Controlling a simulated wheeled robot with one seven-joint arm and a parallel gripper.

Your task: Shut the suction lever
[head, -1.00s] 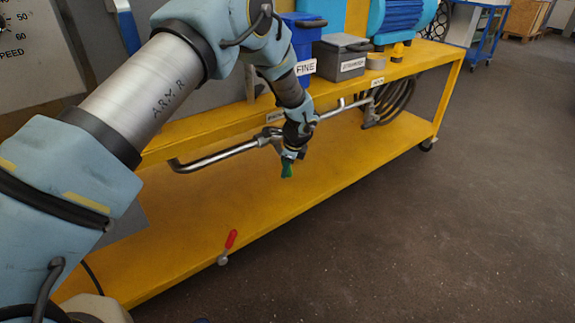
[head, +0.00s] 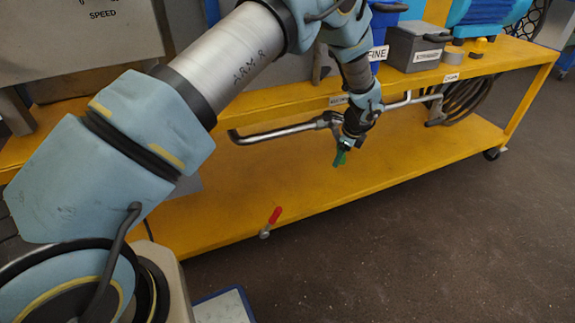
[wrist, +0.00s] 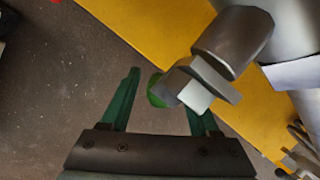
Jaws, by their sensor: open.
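A metal pipe (head: 275,131) with a fitting runs under the bench edge, below a small label (head: 339,99) too small to read surely. My gripper (head: 340,157), with green fingers, points down beside this fitting. In the wrist view my gripper (wrist: 164,96) is open. A round green piece (wrist: 156,91), perhaps a lever end, shows between the fingers, partly behind a metal fitting (wrist: 232,42). The fitting also hides part of the right finger. I cannot tell whether the fingers touch anything. A red-handled lever (head: 274,216) stands at the lower shelf's front edge.
The yellow bench (head: 420,150) has an open lower shelf. A grey box (head: 416,46) and a blue bin (head: 383,22) stand on top. Dark coiled hose (head: 470,98) hangs at the pipe's right end. The floor (head: 430,250) in front is clear.

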